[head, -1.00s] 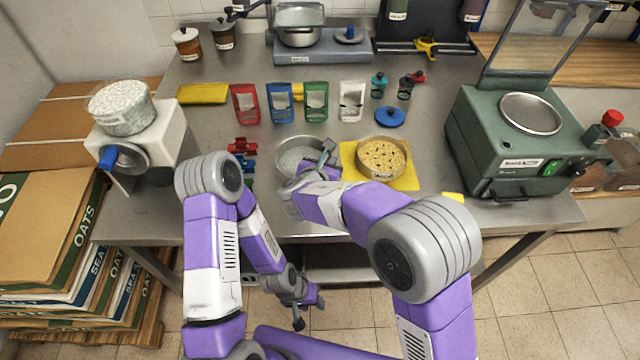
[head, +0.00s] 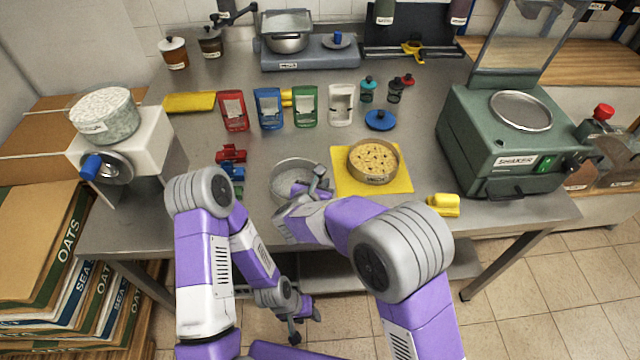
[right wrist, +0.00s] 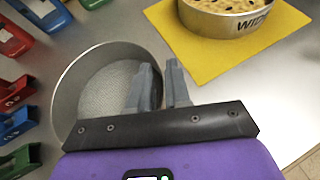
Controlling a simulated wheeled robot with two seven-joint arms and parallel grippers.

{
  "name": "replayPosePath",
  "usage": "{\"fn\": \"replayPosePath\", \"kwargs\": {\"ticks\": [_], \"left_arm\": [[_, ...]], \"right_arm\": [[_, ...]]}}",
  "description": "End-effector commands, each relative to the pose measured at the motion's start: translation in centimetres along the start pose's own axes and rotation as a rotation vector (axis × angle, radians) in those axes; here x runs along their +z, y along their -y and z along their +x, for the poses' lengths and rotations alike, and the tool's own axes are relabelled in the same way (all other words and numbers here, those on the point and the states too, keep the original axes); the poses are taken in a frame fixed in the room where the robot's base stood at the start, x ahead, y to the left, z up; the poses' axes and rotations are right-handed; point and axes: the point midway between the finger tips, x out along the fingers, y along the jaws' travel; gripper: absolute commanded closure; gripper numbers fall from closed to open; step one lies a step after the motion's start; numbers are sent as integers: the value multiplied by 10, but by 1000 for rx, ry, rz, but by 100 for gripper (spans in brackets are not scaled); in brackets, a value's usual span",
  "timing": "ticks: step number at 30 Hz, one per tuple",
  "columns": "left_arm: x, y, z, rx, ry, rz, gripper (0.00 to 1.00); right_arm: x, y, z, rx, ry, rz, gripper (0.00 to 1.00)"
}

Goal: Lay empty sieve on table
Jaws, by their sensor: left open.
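The empty sieve (head: 276,183), a round metal ring with a pale mesh bottom, is near the table's front middle. It also shows in the right wrist view (right wrist: 72,88). My right gripper (head: 320,184) is shut on its right rim, one finger inside and one outside, also seen in the right wrist view (right wrist: 165,85). I cannot tell whether the sieve touches the table or hangs just above it. The steel table (head: 300,135) lies under it. My left gripper (head: 304,326) is open and empty, low in front of the table's front edge.
A filled sieve (head: 373,178) stands on a yellow mat (head: 400,184) just right. Red and blue clips (head: 231,154) lie left. Coloured holders (head: 268,108) stand behind. A green shaker machine (head: 510,140) is at right, a yellow object (head: 443,205) at the front edge.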

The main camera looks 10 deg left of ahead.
Motion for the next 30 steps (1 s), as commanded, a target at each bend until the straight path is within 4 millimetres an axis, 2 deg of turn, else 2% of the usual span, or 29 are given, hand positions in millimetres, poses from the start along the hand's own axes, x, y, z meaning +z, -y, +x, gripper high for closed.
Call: {"fn": "replayPosePath", "kwargs": {"ticks": [1,3,14,17,24,30], "left_arm": [[0,0,0,0,0,0,57],[0,0,0,0,0,0,57],[0,-2,-5,0,0,0,57],[0,-3,-8,0,0,0,57],[1,-7,-18,0,0,0,57],[1,-9,-25,0,0,0,57]], "right_arm": [[0,0,0,0,0,0,74],[0,0,0,0,0,0,67],[5,0,-3,0,0,0,67],[5,-1,-18,3,-1,0,67],[5,-1,-72,5,0,-2,67],[5,-1,-106,2,0,0,67]]}}
